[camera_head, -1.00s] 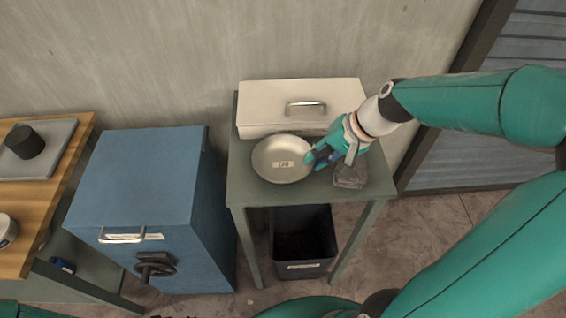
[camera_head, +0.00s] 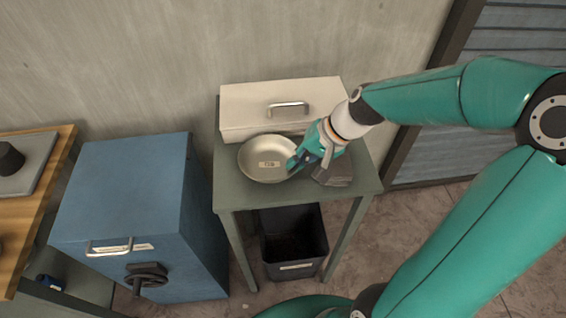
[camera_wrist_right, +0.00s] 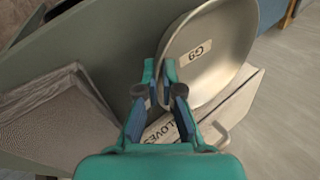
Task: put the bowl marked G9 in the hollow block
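The bowl marked G9 (camera_head: 262,168) is a shallow pale metal bowl, sitting upright on a small grey-green table (camera_head: 232,196). In the right wrist view the bowl (camera_wrist_right: 215,65) shows its G9 label. My right gripper (camera_head: 293,164) is at the bowl's right rim. In the wrist view its two fingers (camera_wrist_right: 160,75) stand on either side of the rim with a narrow gap between them. A grey squarish thing (camera_head: 335,172) lies under the gripper on the table; in the wrist view it has a textured face (camera_wrist_right: 50,125). I cannot tell if it is the hollow block. My left gripper is not visible.
A white box (camera_head: 240,110) with a handle and a gloves label stands behind the bowl. A blue cabinet (camera_head: 120,195) is to the left, and a wooden table (camera_head: 50,190) beyond it. A dark bin (camera_head: 290,250) stands under the small table.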

